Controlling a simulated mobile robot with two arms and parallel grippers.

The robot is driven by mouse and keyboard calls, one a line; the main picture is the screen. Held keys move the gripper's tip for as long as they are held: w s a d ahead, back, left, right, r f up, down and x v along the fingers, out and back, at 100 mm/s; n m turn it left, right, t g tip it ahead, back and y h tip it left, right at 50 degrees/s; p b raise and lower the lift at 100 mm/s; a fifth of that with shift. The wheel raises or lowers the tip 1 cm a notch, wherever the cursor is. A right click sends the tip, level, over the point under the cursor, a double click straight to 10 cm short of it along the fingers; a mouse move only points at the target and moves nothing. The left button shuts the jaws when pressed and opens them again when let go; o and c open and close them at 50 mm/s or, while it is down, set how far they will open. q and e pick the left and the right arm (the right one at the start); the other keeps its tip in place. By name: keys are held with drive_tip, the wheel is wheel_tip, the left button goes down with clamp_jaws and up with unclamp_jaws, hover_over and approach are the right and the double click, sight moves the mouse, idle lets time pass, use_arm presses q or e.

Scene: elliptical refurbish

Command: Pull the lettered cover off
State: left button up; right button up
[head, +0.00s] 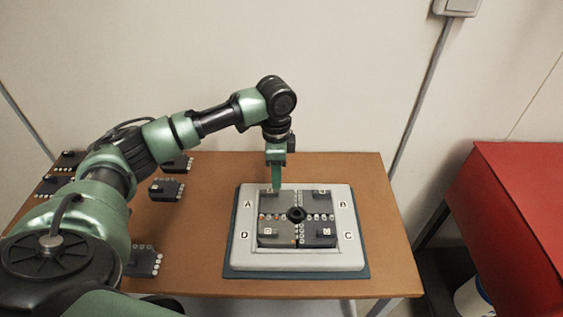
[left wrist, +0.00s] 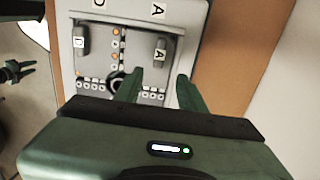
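The lettered cover (head: 348,228) is a pale grey square frame marked A, B, C and D. It lies flat on a dark mat, around several dark lettered modules and a black centre knob (head: 297,214). In the left wrist view part of the cover (left wrist: 185,14) shows with its A and D. My left gripper (head: 276,186) points down over the A corner. In the left wrist view its fingers (left wrist: 158,82) are apart, with nothing between them, near the raised block marked A (left wrist: 160,50). My right gripper (left wrist: 26,72) shows small at the left wrist view's left edge, its fingers apart.
The dark mat (head: 300,275) lies on a brown table (head: 215,210). Several loose dark modules (head: 166,189) stand on the table's left side, partly behind my left arm. A red cabinet (head: 520,190) stands to the right. A pale wall is behind.

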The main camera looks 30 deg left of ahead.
sight(277, 191)
use_arm(q)
drive_tip(key=f, duration=0.2)
drive_tip(key=shift+s+f, duration=0.3)
drive_tip(key=shift+s, duration=0.1)
wheel_tip(277, 191, down, 2)
drive_tip(key=shift+w+f+p, duration=0.1)
drive_tip(key=shift+p, duration=0.25)
drive_tip(key=shift+w+f, duration=0.1)
drive_tip(key=shift+f, duration=0.45)
clamp_jaws()
use_arm(e)
drive_tip(key=shift+s+r, duration=0.25)
drive_tip(key=shift+s, duration=0.2)
drive_tip(key=shift+s+r, duration=0.2)
drive_tip(key=shift+s, duration=0.25)
drive_tip(key=shift+w, duration=0.1)
